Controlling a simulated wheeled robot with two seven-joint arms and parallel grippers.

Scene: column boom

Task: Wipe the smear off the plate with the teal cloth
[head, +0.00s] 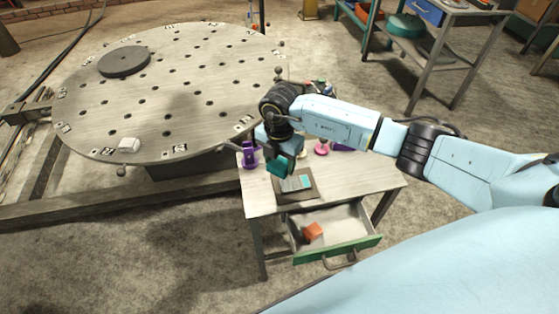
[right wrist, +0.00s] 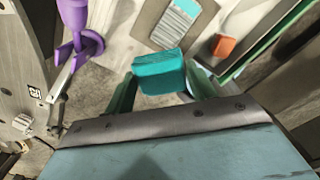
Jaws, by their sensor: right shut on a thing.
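In the right wrist view the plate (right wrist: 146,22) and the patch (right wrist: 174,27) show at the top. My right gripper (head: 281,157) is shut on the teal cloth (head: 279,167), a thick block-like piece. In the right wrist view the cloth (right wrist: 158,70) sits between the fingers, near the plate's edge. I cannot tell whether it touches the plate. My left gripper is not in view.
The small table (head: 350,184) has an open drawer (head: 350,238) with an orange block (head: 313,231). A purple object (head: 250,155) stands at the table's left edge, and a pink one (head: 321,149) behind. A large round perforated table (head: 190,100) stands to the left.

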